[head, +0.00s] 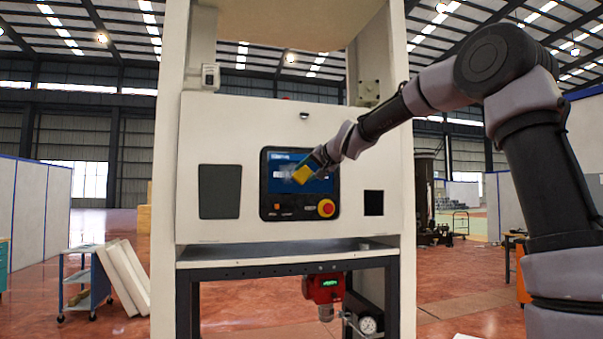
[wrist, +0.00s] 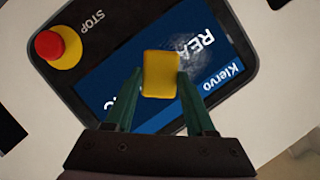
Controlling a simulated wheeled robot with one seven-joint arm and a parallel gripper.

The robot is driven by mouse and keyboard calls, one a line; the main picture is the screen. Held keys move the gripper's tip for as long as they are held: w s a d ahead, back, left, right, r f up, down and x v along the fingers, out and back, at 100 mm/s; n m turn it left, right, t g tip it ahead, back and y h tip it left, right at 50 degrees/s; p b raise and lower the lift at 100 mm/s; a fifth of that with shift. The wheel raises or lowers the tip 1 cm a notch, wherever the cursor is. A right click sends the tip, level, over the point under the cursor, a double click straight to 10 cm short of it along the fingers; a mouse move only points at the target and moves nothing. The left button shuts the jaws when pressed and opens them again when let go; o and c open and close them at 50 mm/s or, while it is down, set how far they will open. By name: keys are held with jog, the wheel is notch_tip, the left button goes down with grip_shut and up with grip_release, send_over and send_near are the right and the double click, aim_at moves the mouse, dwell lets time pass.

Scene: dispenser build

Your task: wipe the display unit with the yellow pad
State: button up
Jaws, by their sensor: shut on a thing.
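The display unit (head: 265,186) is a black-framed panel with a blue screen on the white machine front. In the wrist view its blue screen (wrist: 112,88) shows white lettering and a pale, whitish smudge beside the pad. The yellow pad (head: 302,174) is in front of the screen in the head view. My gripper (head: 310,166) is shut on the pad; in the wrist view the pad (wrist: 160,74) sits between the green fingertips. The pad covers part of the screen. I cannot tell whether it touches the screen.
A red stop button on a yellow base (head: 326,208) sits at the display's lower right. A dark square opening (head: 373,203) is right of it and a dark panel (head: 219,191) left. A metal shelf (head: 270,258) juts out below.

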jog(key=d, duration=0.2)
jog(key=w+d, duration=0.1)
jog(key=shift+d, duration=0.4)
jog(key=shift+w, duration=0.1)
jog(key=shift+s+a, duration=0.55)
jog(key=shift+a, duration=1.25)
jog(key=shift+s+a, duration=0.5)
jog(key=shift+a, duration=1.35)
jog(key=shift+s+a, duration=0.55)
jog(key=shift+a, duration=1.25)
jog(key=shift+r, duration=0.4)
jog(key=w+d, duration=0.3)
jog(key=d, duration=0.8)
jog(key=shift+w+a, duration=0.1)
